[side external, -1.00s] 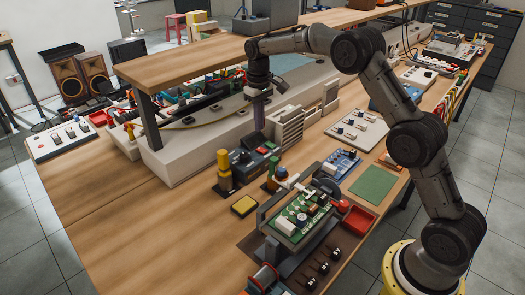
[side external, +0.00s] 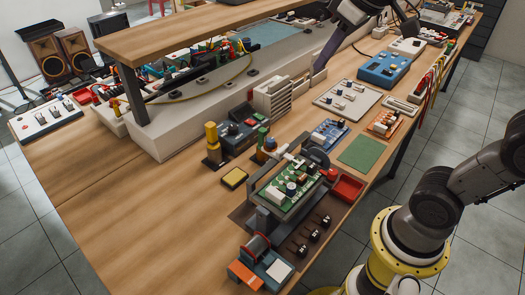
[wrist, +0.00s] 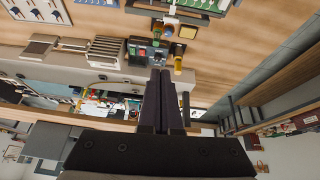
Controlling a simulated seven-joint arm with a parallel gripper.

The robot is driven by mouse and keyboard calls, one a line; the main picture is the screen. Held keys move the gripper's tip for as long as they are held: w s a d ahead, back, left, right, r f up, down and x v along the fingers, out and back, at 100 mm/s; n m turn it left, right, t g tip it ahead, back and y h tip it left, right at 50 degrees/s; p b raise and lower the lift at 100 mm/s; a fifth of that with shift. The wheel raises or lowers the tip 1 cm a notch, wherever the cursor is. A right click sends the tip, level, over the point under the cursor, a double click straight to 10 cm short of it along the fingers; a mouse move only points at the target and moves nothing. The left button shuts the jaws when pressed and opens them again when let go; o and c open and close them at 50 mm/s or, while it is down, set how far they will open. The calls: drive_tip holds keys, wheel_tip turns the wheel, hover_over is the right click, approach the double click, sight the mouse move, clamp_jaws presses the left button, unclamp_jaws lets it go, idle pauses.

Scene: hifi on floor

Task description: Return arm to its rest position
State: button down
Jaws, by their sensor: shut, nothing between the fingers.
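My gripper (side external: 318,70) shows at the top of the side view, with its long dark fingers angled down and to the left above the rear of the bench. In the wrist view my gripper (wrist: 163,74) has its two fingers together, with nothing between them. The upper part of my arm leaves the top of the side view, so its full pose is hidden. My yellow-ringed base stands at the lower right.
The wooden bench (side external: 110,205) holds a green circuit board in a holder (side external: 290,190), a white panel (side external: 347,98), a blue box (side external: 385,68) and a red tray (side external: 347,188). A raised wooden shelf (side external: 190,30) runs along the back. The left front of the bench is bare.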

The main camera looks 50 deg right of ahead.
drive_tip(key=s+f, duration=1)
drive_tip(key=s, duration=0.2)
drive_tip(key=shift+a+f+m, duration=0.3)
drive_tip(key=shift+a+f, duration=0.05)
drive_tip(key=shift+f, duration=0.05)
